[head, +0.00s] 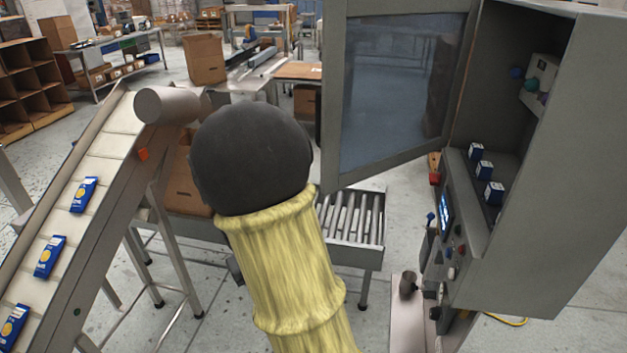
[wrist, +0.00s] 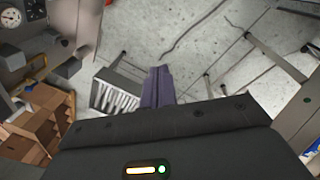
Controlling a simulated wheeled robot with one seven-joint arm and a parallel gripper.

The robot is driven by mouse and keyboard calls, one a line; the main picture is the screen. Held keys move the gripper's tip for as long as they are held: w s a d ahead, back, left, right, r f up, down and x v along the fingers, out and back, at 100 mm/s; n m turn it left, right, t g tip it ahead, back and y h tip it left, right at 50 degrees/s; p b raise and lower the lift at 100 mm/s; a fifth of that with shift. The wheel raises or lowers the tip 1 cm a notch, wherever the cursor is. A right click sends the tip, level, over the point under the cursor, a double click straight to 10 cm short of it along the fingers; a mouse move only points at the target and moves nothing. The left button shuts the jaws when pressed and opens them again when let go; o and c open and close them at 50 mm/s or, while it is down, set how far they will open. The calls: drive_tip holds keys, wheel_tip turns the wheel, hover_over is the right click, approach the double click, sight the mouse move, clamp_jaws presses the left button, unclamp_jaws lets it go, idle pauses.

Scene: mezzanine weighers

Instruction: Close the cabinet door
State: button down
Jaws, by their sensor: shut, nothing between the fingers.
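The grey cabinet (head: 555,170) stands at the right in the head view. Its door (head: 334,130), a grey frame around a dark window (head: 400,90), is swung open to the left, leaving the inside exposed. Several small blue and white boxes (head: 484,170) stand inside on the cabinet floor. In the head view my arm, in a yellow sleeve with a dark rounded end, hides my gripper. In the wrist view my gripper (wrist: 158,80) shows dark purple fingers held together with nothing between them, above the floor. The door cannot be made out in the wrist view.
An inclined conveyor (head: 105,155) carrying blue packets (head: 50,256) rises at the left. A roller conveyor (head: 350,218) lies beyond my arm, below the door. A control panel (head: 450,225) with knobs is on the cabinet's front. Grey floor shows between the conveyors.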

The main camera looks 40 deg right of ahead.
drive_tip(key=w+d+m+g+h+p, duration=0.1)
drive_tip(key=w+d+g+h, duration=0.2)
drive_tip(key=d, duration=0.5)
drive_tip(key=w+d+m+g+h, duration=0.1)
drive_tip(key=w+d+h, duration=0.3)
drive_tip(key=w+d, duration=0.25)
drive_tip(key=w+r+g+h, duration=0.1)
drive_tip(key=w+r+h, duration=0.7)
drive_tip(key=w+r, duration=0.1)
drive_tip(key=shift+w+a+r+g+p, duration=0.3)
drive_tip(key=shift+w+a+r+p, duration=0.1)
drive_tip(key=shift+r, duration=0.35)
drive_tip(key=shift+d, duration=0.1)
